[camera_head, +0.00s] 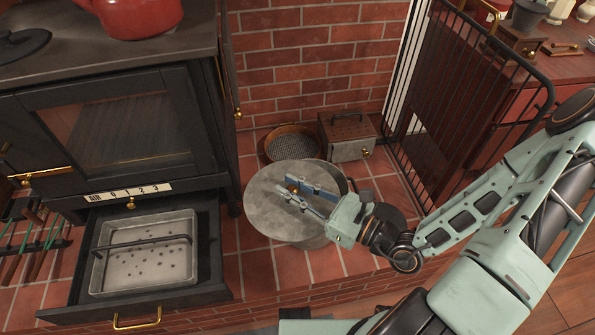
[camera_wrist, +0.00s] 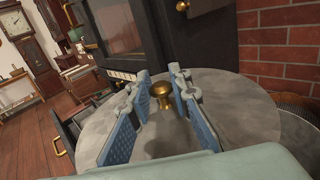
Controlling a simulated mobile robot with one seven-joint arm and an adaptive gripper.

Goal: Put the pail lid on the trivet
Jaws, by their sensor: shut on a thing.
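The pail lid (camera_head: 262,213) is a round grey metal disc with a brass knob (camera_wrist: 162,92). It lies roughly level over the grey pail (camera_head: 318,242) on the brick hearth and overhangs it to the left. Whether it touches the rim cannot be told. My gripper (camera_head: 290,189) is shut on the lid's knob, with one blue-padded finger on each side; its fingers also show in the wrist view (camera_wrist: 162,84). I cannot identify the trivet for certain; a dark flat thing (camera_head: 366,184) on the hearth behind my gripper is mostly hidden.
A black stove (camera_head: 120,110) stands left, its lower drawer open with a grey ash pan (camera_head: 150,265). A red pot (camera_head: 140,15) and a dark flat item (camera_head: 22,45) are on top. A round sieve (camera_head: 292,145), metal box (camera_head: 348,137) and black railing (camera_head: 455,90) stand behind.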

